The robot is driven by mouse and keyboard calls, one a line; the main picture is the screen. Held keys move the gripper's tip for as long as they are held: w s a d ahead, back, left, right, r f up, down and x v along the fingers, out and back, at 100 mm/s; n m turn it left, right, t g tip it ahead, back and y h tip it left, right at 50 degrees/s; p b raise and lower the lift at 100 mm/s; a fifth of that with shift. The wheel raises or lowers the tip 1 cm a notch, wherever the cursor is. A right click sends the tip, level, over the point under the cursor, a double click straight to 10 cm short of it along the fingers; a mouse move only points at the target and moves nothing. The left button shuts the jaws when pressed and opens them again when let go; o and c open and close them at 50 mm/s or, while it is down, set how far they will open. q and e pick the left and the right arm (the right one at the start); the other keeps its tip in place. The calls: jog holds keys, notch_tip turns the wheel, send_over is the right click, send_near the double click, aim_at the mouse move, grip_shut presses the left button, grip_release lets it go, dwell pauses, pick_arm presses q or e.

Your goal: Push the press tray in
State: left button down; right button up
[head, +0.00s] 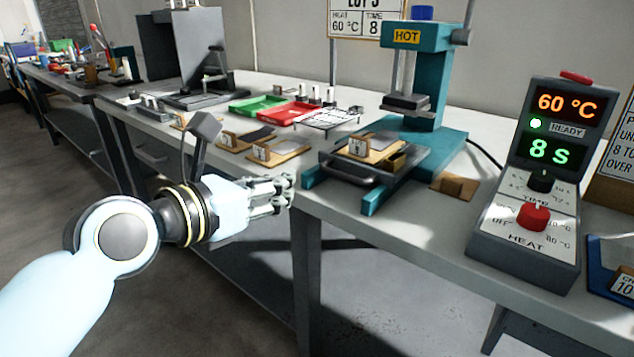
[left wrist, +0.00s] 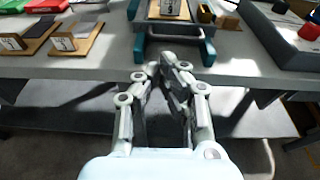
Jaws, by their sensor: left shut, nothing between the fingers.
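The press tray (head: 345,170) is a dark flat drawer with a bar handle. It sticks out from the front of the teal press (head: 432,75), between its two teal feet. A wooden board with a small card (head: 372,152) lies on the tray. The tray's handle also shows in the left wrist view (left wrist: 175,37), ahead of the fingers. My left gripper (head: 290,190) is shut and empty, in front of the bench edge and left of the tray handle, apart from it. The fingers in the left wrist view (left wrist: 168,68) are close together. My right gripper is not in view.
A control box (head: 535,170) reading 60 °C, READY and 8 s stands right of the press. Wooden boards with cards (head: 277,152), a green tray (head: 257,106) and a red tray (head: 291,113) lie left of it. Open floor lies in front of the bench.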

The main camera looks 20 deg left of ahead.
aim_at(326, 171)
pick_arm(q)
jog(key=b+x, duration=0.2)
jog(key=x, duration=0.5)
jog(key=shift+w+d+f, duration=0.15)
jog(key=shift+w+f, duration=0.1)
jog(key=shift+w, duration=0.1)
jog(key=shift+w+d+b, duration=0.15)
jog(key=shift+w+b, duration=0.15)
jog(key=shift+w, duration=0.15)
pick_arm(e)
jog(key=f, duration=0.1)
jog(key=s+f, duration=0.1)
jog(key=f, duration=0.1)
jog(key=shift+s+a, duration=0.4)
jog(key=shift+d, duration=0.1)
